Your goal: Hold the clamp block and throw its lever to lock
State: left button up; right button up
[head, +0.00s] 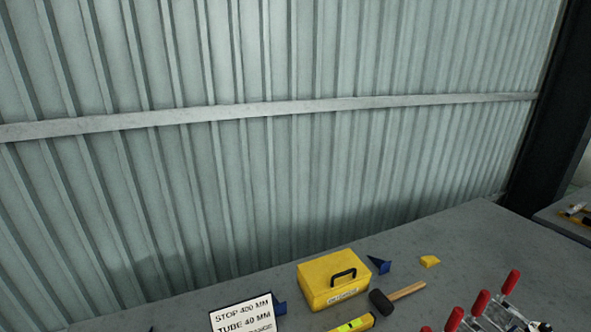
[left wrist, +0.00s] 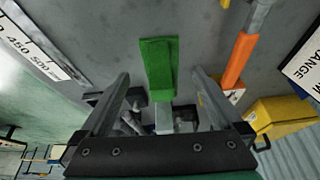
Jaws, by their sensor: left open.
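In the left wrist view my left gripper (left wrist: 160,80) is open, its two fingers spread wide. A green bar (left wrist: 158,62), which may be the clamp's lever, shows between and beyond the fingertips. A small grey and dark block-like part (left wrist: 163,118) shows between the fingers; I cannot tell whether it is the clamp block or whether a finger touches it. In the head view several red-handled toggle clamps (head: 482,302) stand at the bottom right. Neither gripper shows in the head view.
A yellow toolbox (head: 322,285), a mallet (head: 384,302), a yellow level (head: 352,325) and a lettered sign (head: 240,318) stand or lie on the grey table (head: 450,235). In the wrist view an orange-handled tool (left wrist: 238,60) lies right of the green bar, and a ruler (left wrist: 35,48) is at left.

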pick_arm(q)
jog(key=v, duration=1.2)
jog(key=shift+s+d+r, duration=0.1)
jog(key=shift+s, duration=0.05)
